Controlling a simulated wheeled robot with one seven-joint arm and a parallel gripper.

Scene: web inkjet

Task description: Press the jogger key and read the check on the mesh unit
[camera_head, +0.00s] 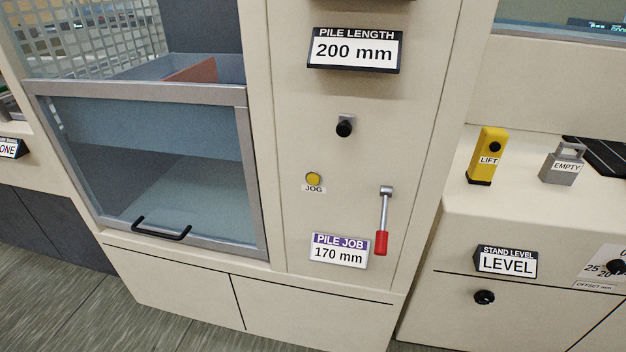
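The jogger key is a round yellow button (313,179) with a small JOG label (314,189) under it, on the cream front panel in the middle of the head view. A grey mesh screen (75,25) shows at the upper left, above a clear-windowed door; I cannot tell whether it belongs to the mesh unit. I see no display marked as the mesh unit's check. My gripper is not in view.
Beside the key are a red-handled lever (381,240), a black knob (344,128), a PILE LENGTH 200 mm sign (354,51) and a PILE JOB 170 mm sign (339,252). A black door handle (161,231) sticks out at left. A yellow LIFT block (487,155) stands right.

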